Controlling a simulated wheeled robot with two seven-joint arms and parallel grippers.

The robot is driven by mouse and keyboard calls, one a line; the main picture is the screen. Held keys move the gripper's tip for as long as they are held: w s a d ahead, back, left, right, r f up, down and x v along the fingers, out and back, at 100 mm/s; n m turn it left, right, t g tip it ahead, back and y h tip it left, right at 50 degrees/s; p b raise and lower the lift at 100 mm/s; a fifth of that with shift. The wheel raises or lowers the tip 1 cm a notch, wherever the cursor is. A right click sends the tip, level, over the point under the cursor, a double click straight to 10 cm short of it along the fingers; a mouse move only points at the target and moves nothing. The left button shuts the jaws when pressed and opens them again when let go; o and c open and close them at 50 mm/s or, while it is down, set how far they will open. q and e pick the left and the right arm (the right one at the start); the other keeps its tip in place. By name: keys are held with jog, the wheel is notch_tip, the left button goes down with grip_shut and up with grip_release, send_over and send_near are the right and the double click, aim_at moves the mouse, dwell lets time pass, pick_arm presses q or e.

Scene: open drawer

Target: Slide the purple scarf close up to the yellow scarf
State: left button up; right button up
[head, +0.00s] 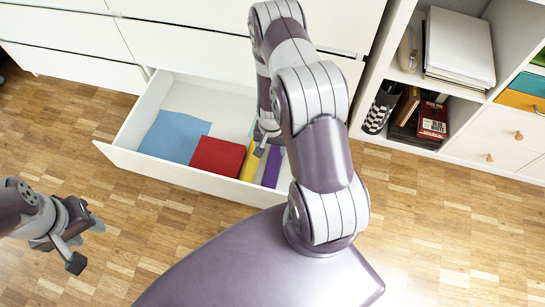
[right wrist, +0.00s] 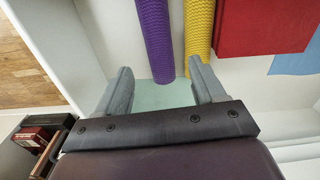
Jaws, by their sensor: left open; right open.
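The purple scarf (head: 272,166) is a narrow roll in the open drawer, just right of the yellow scarf (head: 249,164) in the head view. In the right wrist view the purple scarf (right wrist: 154,40) and the yellow scarf (right wrist: 198,30) lie side by side with a narrow gap between them. My right gripper (right wrist: 160,68) is open over the drawer, one finger on either side of the purple scarf's near end; the right finger is by the yellow scarf's end. Whether the fingers touch either scarf is unclear. My left gripper (head: 84,244) is open and empty above the floor.
The white drawer (head: 125,155) also holds a red folded cloth (head: 217,157) and a blue cloth (head: 173,135) to the left of the yellow scarf. Drawer wall stands beyond the purple scarf's outer side. A shelf unit (head: 372,85) with books stands at the right.

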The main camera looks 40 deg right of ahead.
aim_at(273, 165)
pick_arm(q)
jog(key=shift+f, duration=0.25)
pick_arm(e)
jog(key=shift+s+d+f, duration=0.1)
jog(key=shift+s+f, duration=0.1)
jog(key=shift+f, duration=0.45)
notch_tip(273, 165, down, 13)
jog(key=b, duration=0.9)
jog(key=shift+r, duration=0.15)
pick_arm(q)
notch_tip(273, 165, down, 9)
pick_arm(e)
jog(key=c, duration=0.9)
